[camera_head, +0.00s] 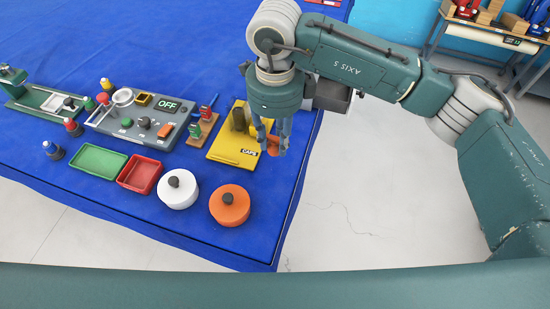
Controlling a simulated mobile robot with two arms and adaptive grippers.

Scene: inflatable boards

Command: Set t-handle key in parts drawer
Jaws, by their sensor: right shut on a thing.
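My right gripper (271,145) points down over the yellow board at the table's right side. It is shut on a small orange-red piece (273,149), probably the t-handle key. Only a little of this piece shows between the fingers, so its shape is hard to tell. A dark grey open box (333,97), which looks like the parts drawer, is at the table's right edge, behind and right of the gripper. My arm hides part of it. My left gripper is not in view.
The yellow board (231,152) has dark upright parts on it. A white round pot (178,190) and an orange round pot (230,206) stand in front. A red tray (140,174), a green tray (98,161) and a grey switch panel (138,119) are left.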

